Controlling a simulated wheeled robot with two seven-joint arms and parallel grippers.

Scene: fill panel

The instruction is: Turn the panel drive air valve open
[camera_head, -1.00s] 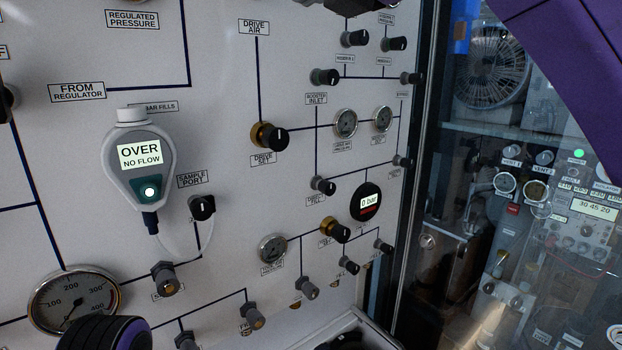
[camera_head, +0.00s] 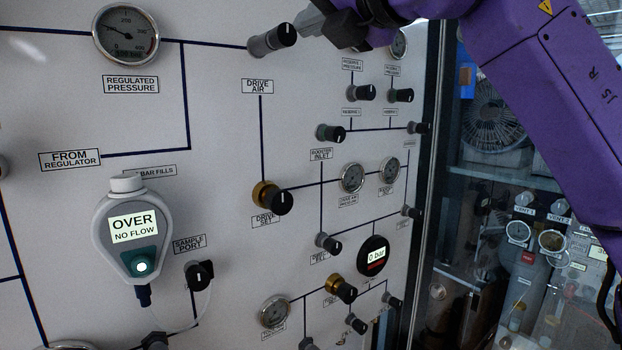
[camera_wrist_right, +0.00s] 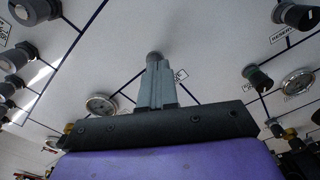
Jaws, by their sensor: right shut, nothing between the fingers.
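The drive air valve (camera_head: 272,40) is a grey stem with a black knob, above the DRIVE AIR label (camera_head: 257,86) in the head view. A white mark shows on its knob face. My right gripper (camera_head: 309,21) comes in from the upper right, its grey fingertips just right of the knob. I cannot tell whether they touch it. In the right wrist view the right gripper (camera_wrist_right: 156,68) is shut with no object between its fingers, pointing at the panel; a grey round fitting lies right behind the tips. My left gripper is out of view.
The regulated pressure gauge (camera_head: 126,33) is left of the valve. The drive set knob (camera_head: 272,197) is below, and several small knobs and gauges fill the right side. A handheld analyser (camera_head: 133,238) reading OVER NO FLOW hangs lower left. A glass partition edge borders the panel's right.

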